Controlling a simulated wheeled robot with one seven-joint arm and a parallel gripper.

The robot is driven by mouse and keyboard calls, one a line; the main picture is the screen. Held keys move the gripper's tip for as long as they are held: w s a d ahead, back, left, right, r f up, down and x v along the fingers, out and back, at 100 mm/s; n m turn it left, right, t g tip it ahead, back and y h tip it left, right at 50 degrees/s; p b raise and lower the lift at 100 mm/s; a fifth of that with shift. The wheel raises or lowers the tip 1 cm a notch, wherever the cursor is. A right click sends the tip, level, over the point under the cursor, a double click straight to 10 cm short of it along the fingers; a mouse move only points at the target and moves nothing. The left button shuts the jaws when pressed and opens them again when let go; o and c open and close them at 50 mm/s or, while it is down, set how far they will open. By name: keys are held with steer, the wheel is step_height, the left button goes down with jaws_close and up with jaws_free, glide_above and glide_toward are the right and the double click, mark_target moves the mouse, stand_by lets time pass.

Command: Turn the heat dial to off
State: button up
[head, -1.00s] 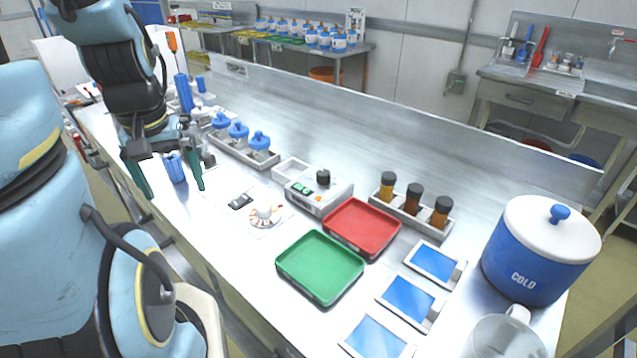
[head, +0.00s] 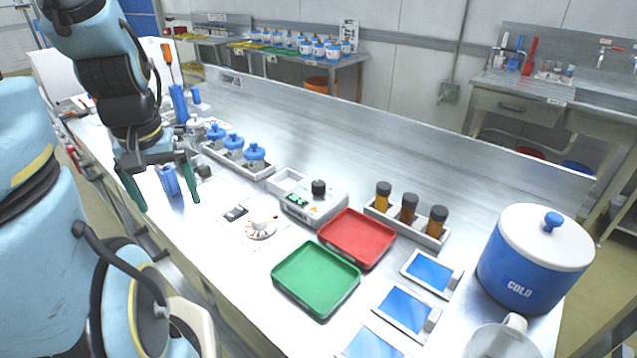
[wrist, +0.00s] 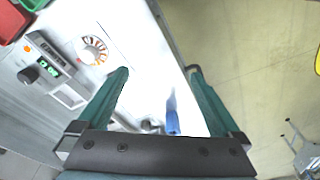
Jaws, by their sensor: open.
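The heat dial (head: 261,229) is a round white dial with a raised knob and orange-red marks around it, lying on the bench left of the green tray. It also shows in the wrist view (wrist: 92,50), left of the fingers. The angle of its pointer is too small to tell. My gripper (head: 169,204) is open and empty, with its fingers pointing down, to the left of the dial and apart from it. The two green fingers also show in the wrist view (wrist: 158,69).
A grey unit with a black knob (head: 318,187) stands behind the dial. A green tray (head: 316,280) and a red tray (head: 357,238) lie to the right. Blue-lidded jars (head: 234,142) stand behind. The bench's front edge is close.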

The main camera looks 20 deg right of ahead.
steer(key=shift+w+d, duration=0.15)
steer(key=shift+d, duration=0.05)
steer(key=shift+c, duration=0.9)
steer(key=w+d+m, duration=0.2)
steer(key=d, duration=0.1)
steer(key=w+d+m+b, duration=0.1)
steer(key=m, duration=0.1)
steer(key=shift+d, duration=0.15)
steer(key=shift+c, duration=1.4)
steer(key=m+g+b, duration=0.2)
steer(key=m, duration=1.8)
glide_toward(319, 183)
step_height(319, 183, down, 9)
steer(key=shift+s+d+r+p, duration=0.1)
steer(key=shift+r+p, duration=0.1)
steer(key=shift+p, duration=0.8)
jaws_close()
